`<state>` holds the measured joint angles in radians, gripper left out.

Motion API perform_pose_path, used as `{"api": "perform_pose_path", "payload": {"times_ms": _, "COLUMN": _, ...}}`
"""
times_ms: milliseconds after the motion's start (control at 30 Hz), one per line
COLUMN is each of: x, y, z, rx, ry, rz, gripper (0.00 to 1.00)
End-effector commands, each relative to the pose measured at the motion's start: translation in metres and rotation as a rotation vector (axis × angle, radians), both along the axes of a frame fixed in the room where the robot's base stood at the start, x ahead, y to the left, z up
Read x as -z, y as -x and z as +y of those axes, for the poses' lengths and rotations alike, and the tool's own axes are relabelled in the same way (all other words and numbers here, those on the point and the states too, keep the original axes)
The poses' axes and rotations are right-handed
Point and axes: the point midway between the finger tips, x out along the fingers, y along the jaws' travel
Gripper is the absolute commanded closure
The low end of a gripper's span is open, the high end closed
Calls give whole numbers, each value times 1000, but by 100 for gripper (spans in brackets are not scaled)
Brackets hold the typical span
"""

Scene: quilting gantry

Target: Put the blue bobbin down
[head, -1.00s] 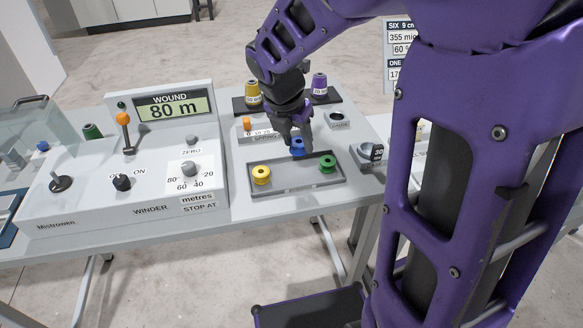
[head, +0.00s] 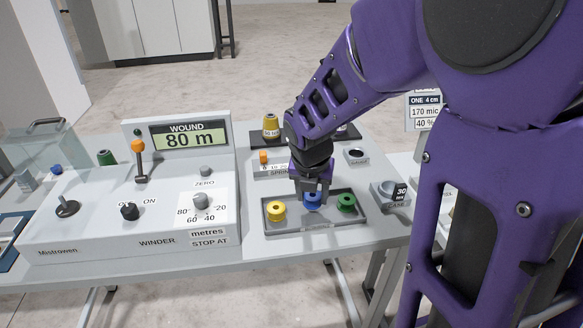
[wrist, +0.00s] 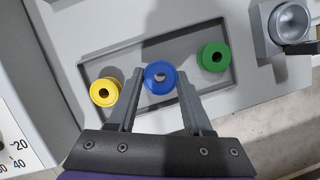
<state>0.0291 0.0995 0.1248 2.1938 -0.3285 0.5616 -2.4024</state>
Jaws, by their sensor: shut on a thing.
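The blue bobbin (head: 312,202) is between the fingers of my gripper (head: 312,190), which is shut on it. In the wrist view the blue bobbin (wrist: 160,78) sits between the two fingertips (wrist: 160,84), over the grey tray (wrist: 165,50). Whether it touches the tray floor, I cannot tell. The tray (head: 290,229) also holds a yellow bobbin (head: 276,211) on the left and a green bobbin (head: 346,203) on the right. The blue one is between them, apart from both in the wrist view.
The winder box (head: 100,216) with its knobs and "80 m" display (head: 188,138) stands left of the tray.

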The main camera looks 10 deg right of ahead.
Motion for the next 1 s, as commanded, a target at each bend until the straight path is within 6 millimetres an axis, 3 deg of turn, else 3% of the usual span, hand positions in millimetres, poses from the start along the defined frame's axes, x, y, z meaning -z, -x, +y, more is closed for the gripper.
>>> {"api": "perform_pose_path", "payload": {"times_ms": 33, "x": 14, "y": 0, "z": 0, "rx": -2, "ry": 1, "rz": 2, "gripper": 100}}
{"api": "perform_pose_path", "payload": {"times_ms": 100, "x": 23, "y": 0, "z": 0, "rx": -1, "ry": 1, "rz": 1, "gripper": 100}}
{"api": "perform_pose_path", "payload": {"times_ms": 467, "x": 26, "y": 0, "z": 0, "rx": 0, "ry": 0, "rz": 0, "gripper": 100}}
{"api": "perform_pose_path", "payload": {"times_ms": 500, "x": 26, "y": 0, "z": 0, "rx": 0, "ry": 1, "rz": 0, "gripper": 48}}
{"api": "perform_pose_path", "payload": {"times_ms": 633, "x": 26, "y": 0, "z": 0, "rx": 0, "ry": 0, "rz": 0, "gripper": 25}}
{"api": "perform_pose_path", "payload": {"times_ms": 667, "x": 26, "y": 0, "z": 0, "rx": 0, "ry": 0, "rz": 0, "gripper": 20}}
{"api": "perform_pose_path", "payload": {"times_ms": 1000, "x": 22, "y": -1, "z": 0, "rx": 1, "ry": 0, "rz": -2, "gripper": 20}}
